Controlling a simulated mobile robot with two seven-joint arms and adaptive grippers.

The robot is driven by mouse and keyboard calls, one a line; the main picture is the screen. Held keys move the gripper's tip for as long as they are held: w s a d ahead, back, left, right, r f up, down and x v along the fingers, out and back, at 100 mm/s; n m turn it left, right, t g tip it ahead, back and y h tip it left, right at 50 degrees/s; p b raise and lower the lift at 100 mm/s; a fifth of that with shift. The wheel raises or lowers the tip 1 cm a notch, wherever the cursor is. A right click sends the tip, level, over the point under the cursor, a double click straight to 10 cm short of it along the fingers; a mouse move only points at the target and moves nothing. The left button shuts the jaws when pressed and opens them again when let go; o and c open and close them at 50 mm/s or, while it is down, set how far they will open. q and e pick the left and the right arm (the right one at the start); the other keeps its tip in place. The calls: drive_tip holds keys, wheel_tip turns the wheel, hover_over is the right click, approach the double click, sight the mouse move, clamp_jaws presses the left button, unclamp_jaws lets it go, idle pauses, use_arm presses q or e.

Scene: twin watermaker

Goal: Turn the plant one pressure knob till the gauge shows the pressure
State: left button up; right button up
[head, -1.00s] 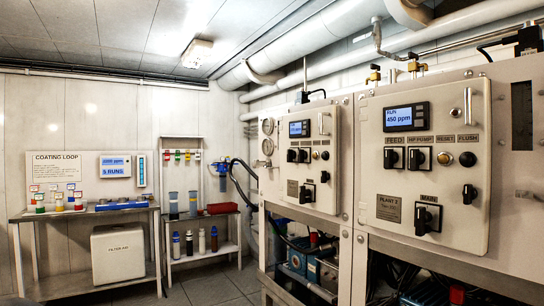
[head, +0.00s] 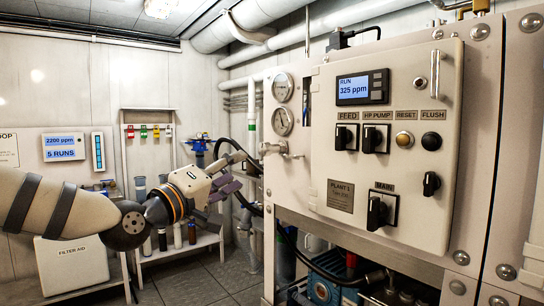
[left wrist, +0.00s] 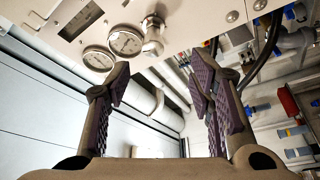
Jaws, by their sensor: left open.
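The plant one panel (head: 385,170) fills the right half of the head view, with a "PLANT 1" plate. Two round white gauges, the upper (head: 282,87) and the lower (head: 283,121), sit at its left edge. The silver pressure knob (head: 275,148) sticks out just below them. My left gripper (head: 237,172) is left of and a little below the knob, apart from it. In the left wrist view the gripper (left wrist: 158,72) is open and empty, with the knob (left wrist: 153,40) beyond its fingertips and a gauge (left wrist: 126,41) beside it. The needle readings are too small to tell. My right gripper is not in view.
The panel display (head: 362,87) reads "RUN 325 ppm". FEED, HP PUMP and MAIN switches are on the panel. A steel side table (head: 185,245) with bottles stands behind my left arm. A dark hose (head: 237,145) hangs behind the gripper. Pipes run overhead.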

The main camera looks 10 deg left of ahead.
sight(262, 151)
use_arm(q)
drive_tip(key=b+x, duration=0.1)
drive_tip(key=x, duration=1)
drive_tip(key=shift+s+d+r+b, duration=0.1)
drive_tip(key=shift+r+b, duration=0.1)
drive_tip(key=shift+b, duration=0.15)
drive_tip(key=shift+w+d+r, duration=0.1)
drive_tip(key=shift+w+r, duration=0.1)
drive_tip(key=shift+w, duration=0.15)
drive_tip(key=shift+w+r, duration=0.15)
drive_tip(key=shift+r, duration=0.15)
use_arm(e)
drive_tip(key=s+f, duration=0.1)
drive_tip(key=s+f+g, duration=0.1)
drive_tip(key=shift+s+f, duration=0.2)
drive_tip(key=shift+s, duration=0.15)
